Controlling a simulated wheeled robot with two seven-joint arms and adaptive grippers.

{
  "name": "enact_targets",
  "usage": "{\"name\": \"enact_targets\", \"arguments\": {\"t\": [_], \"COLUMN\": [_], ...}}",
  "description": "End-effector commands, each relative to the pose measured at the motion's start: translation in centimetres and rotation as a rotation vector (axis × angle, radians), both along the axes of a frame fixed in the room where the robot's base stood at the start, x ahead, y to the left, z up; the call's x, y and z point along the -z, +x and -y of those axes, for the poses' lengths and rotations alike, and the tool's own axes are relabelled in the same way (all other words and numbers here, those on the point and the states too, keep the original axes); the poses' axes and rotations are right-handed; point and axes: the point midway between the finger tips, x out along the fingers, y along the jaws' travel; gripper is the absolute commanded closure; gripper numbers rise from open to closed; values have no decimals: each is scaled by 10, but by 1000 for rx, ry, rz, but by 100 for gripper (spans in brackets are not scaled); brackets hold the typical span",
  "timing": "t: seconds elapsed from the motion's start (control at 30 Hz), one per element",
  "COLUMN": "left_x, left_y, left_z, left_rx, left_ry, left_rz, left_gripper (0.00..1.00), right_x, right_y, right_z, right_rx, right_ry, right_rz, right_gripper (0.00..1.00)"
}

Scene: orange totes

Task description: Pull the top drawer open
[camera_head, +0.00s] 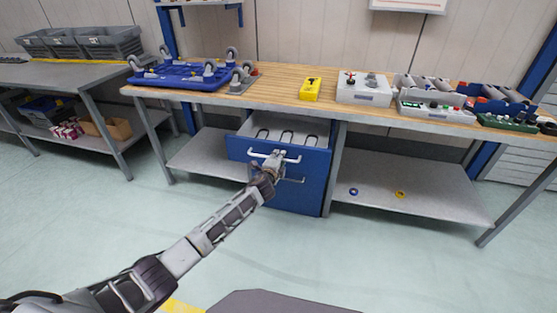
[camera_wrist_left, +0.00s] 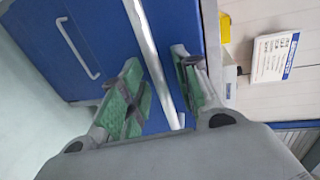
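The blue top drawer (camera_head: 240,147) under the workbench is partly pulled out, and its grey interior shows above the front. My left gripper (camera_head: 276,156) is at the drawer's light bar handle (camera_head: 292,160). In the left wrist view the handle (camera_wrist_left: 150,50) runs between the two green-padded fingers of my left gripper (camera_wrist_left: 157,75). The fingers stand apart, with a visible gap to the bar, so the gripper looks open around it. My right gripper is not in view.
A lower drawer handle (camera_head: 292,180) sits below; it also shows in the wrist view (camera_wrist_left: 78,48). The wooden benchtop (camera_head: 270,92) above holds a blue dolly (camera_head: 178,76), a yellow box (camera_head: 310,89) and several bins. The floor (camera_head: 400,260) in front is clear.

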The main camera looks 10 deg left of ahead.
Motion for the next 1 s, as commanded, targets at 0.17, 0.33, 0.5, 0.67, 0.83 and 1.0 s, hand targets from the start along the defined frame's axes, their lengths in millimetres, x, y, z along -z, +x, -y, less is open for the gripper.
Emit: {"name": "enact_targets", "arguments": {"t": [0.17, 0.33, 0.5, 0.67, 0.83, 1.0], "left_x": [-1, -1, -2, -4, -7, -9], "left_y": [0, -2, -9, -20, -33, -47], "left_z": [0, 0, 0, -1, -1, -2], "left_rx": [1, 1, 1, 0, 1, 1], "left_ry": [0, 0, 0, 0, 1, 1], "left_rz": [1, 1, 2, 1, 1, 1], "left_gripper": [68, 68, 68, 68, 68, 68], "right_x": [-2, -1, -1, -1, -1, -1], "right_y": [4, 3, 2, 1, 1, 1], "right_z": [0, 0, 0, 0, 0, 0], "right_rx": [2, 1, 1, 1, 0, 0], "right_ry": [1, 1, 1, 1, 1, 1], "right_rz": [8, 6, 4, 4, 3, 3], "right_gripper": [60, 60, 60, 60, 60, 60]}}
